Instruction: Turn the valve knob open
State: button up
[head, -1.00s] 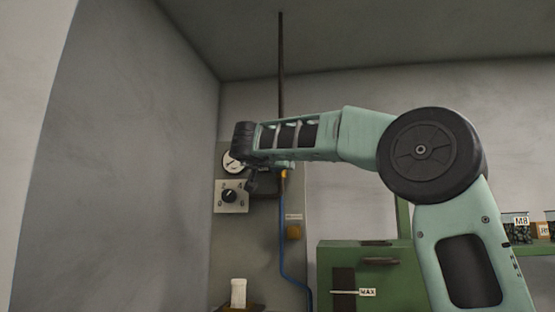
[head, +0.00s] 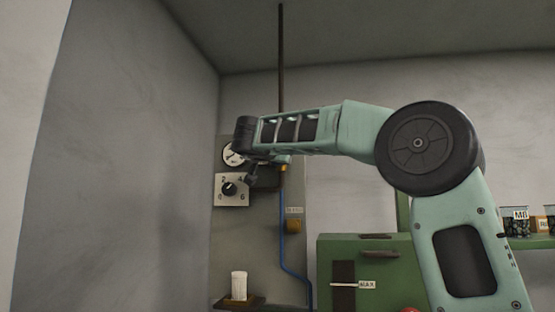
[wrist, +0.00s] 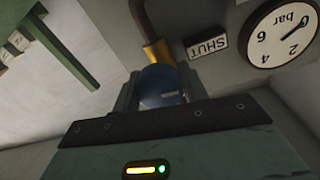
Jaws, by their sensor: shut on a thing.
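In the wrist view a round blue knob (wrist: 162,86) sits between the two dark fingers of my gripper (wrist: 160,92), which is shut on it. A brass fitting (wrist: 157,51) on a dark pipe is just beyond the knob. A SHUT label (wrist: 207,43) is to the right of the knob and appears upside down. In the head view my arm reaches left to the wall panel, and the knob and fingertips cannot be made out clearly there.
A bar gauge (wrist: 284,31) is beside the knob. A black dial (head: 230,188) on a numbered plate is near my wrist. A blue hose (head: 283,225) runs down the panel. A white ribbed cup (head: 239,286) stands on a small shelf. A green machine (head: 375,260) is at the right.

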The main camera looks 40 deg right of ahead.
jog(key=m, duration=0.3)
jog(key=shift+f+m, duration=0.1)
jog(key=shift+m, duration=0.2)
jog(key=m+b, duration=0.1)
jog(key=m, duration=0.3)
jog(key=shift+y, duration=0.4)
jog(key=m+b, duration=0.1)
jog(key=m, duration=0.3)
jog(key=shift+f+m+b, duration=0.1)
jog(key=shift+m+b, duration=0.25)
jog(key=shift+m, duration=0.05)
jog(key=shift+m+y+b, duration=0.4)
jog(key=shift+m+b, duration=0.3)
jog(key=shift+m, duration=1.3)
jog(key=o, duration=1)
jog(key=shift+c, duration=0.2)
jog(key=shift+t, duration=0.3)
